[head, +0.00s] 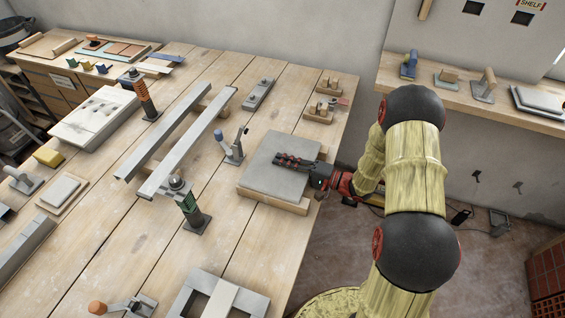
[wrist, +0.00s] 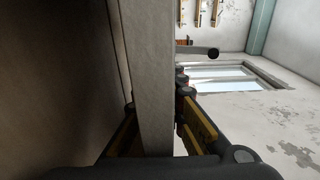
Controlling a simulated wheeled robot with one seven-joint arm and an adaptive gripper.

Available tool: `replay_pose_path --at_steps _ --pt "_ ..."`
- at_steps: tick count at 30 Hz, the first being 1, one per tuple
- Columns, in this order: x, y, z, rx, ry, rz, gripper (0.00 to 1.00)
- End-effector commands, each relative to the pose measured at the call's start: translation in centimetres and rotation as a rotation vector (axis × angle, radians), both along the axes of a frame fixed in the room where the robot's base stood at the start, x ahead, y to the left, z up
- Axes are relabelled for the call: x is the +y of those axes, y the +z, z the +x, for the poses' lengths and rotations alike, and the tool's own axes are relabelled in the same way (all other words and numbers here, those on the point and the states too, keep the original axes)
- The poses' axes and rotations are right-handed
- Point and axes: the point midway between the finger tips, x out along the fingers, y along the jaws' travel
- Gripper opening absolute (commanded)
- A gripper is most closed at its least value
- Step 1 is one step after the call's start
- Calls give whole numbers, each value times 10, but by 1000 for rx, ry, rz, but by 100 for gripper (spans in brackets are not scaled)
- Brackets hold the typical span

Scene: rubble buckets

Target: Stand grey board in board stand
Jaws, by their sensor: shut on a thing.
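The grey board (head: 262,178) is a thick square slab. It lies flat on wooden supports near the right edge of the workbench. My gripper (head: 290,161) reaches in from the right, with one finger over the board's top face. In the wrist view, the board's edge (wrist: 150,70) runs between the two fingers (wrist: 160,135), and they are shut on it. The lower finger is hidden in the head view. Two parallel grey bars (head: 180,140) with a gap between them lie left of the board. I cannot tell for sure whether they are the board stand.
A clamp with a blue handle (head: 231,147) stands between bars and board. A grey frame (head: 218,298) lies at the front. A wall shelf (head: 470,95) holds tools behind my arm.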

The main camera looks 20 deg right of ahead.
Motion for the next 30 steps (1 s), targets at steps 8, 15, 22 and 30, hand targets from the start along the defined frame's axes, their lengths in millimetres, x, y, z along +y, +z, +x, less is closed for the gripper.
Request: replay_pose_path --at_steps 8,15,22,30 --pt "0 1 0 -1 0 0 0" --pt "0 1 0 -2 0 1 0" --pt "0 2 1 -4 0 0 0" --pt "0 11 1 -4 0 0 0"
